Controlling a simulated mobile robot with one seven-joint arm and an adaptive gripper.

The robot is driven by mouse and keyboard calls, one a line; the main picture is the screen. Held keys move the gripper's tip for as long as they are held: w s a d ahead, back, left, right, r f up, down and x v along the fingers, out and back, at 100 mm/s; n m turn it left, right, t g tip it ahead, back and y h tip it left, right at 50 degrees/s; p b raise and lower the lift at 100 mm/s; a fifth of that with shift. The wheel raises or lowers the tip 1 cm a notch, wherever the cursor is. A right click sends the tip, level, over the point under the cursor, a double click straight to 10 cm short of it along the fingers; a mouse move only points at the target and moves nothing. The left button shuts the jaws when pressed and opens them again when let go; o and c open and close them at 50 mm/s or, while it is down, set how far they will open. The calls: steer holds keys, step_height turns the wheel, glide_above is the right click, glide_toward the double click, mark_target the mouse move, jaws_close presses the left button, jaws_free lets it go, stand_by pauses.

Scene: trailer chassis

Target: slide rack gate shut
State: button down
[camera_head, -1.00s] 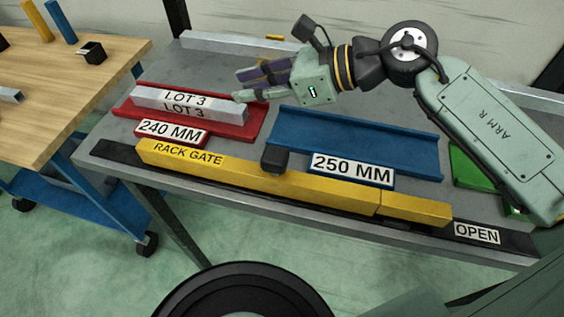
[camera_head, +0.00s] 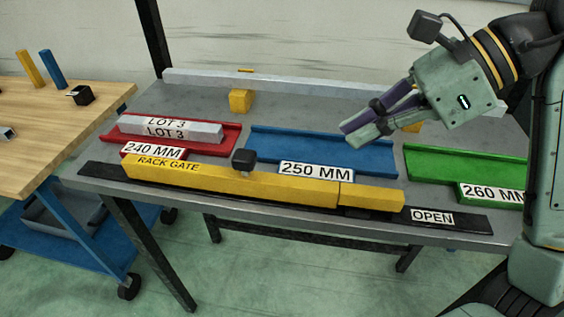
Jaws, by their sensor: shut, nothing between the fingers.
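The rack gate (camera_head: 285,190) is a long yellow bar lying along a dark track (camera_head: 100,171) at the front edge of the grey table. Its left end is in front of the red 240 mm tray, and its right end stops just left of the OPEN label (camera_head: 432,217). A black knob (camera_head: 243,160) stands up from the gate left of its middle. My gripper (camera_head: 362,130) is shut and empty. It appears above the right part of the blue tray, right of the knob and apart from the gate.
The red tray (camera_head: 228,139) holds grey bars labelled LOT 3 (camera_head: 170,129). The blue 250 mm tray (camera_head: 300,150) and green 260 mm tray (camera_head: 440,165) look empty where visible. Yellow blocks (camera_head: 241,100) stand behind. A wooden bench (camera_head: 60,125) is at left.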

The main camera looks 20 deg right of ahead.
steer(key=shift+w, duration=0.1)
steer(key=p, duration=0.3)
glide_toward(279, 180)
steer(key=x, duration=0.3)
steer(key=shift+w+a+f, duration=0.15)
steer(key=shift+a, duration=0.3)
steer(key=w+a, duration=0.1)
steer(key=w+a+p, duration=0.1)
steer(key=shift+a+p, duration=0.3)
steer(key=shift+a, duration=0.05)
steer(key=shift+w+a+f, duration=0.15)
steer(key=shift+a, duration=0.15)
